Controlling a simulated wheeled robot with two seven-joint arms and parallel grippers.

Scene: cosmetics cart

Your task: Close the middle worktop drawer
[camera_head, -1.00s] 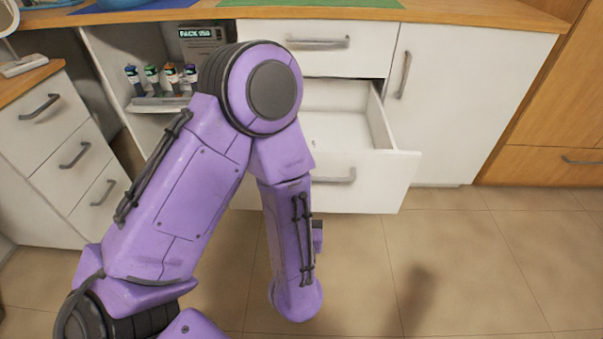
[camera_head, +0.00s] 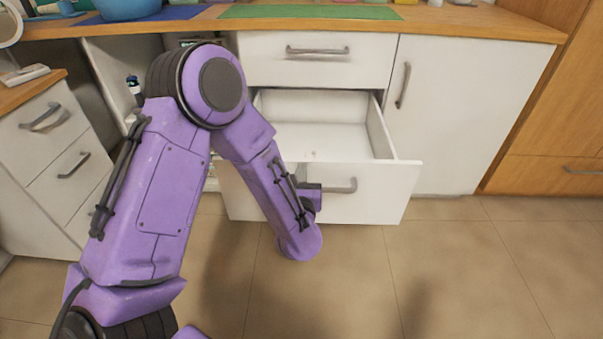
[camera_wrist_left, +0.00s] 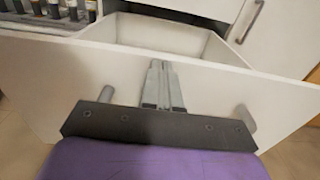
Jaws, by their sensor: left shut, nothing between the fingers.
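The middle worktop drawer (camera_head: 365,192) is white and stands pulled out, below a shut top drawer. Its grey handle (camera_head: 340,186) is partly hidden by my left arm in the head view. The inside (camera_head: 320,140) looks empty apart from a tiny speck. My left gripper (camera_wrist_left: 162,66) is shut and empty in the left wrist view, with its fingers against or just in front of the drawer's front panel. I cannot tell whether they touch it. The gripper's base covers the middle of the handle there. In the head view my forearm hides the fingers. My right gripper is not in view.
A shut top drawer (camera_head: 315,62) is above, and a shut cupboard door (camera_head: 435,110) is to the right. A white drawer unit (camera_head: 50,150) stands at the left. The wooden worktop (camera_head: 480,22) runs across the back. The tiled floor (camera_head: 450,280) in front is clear.

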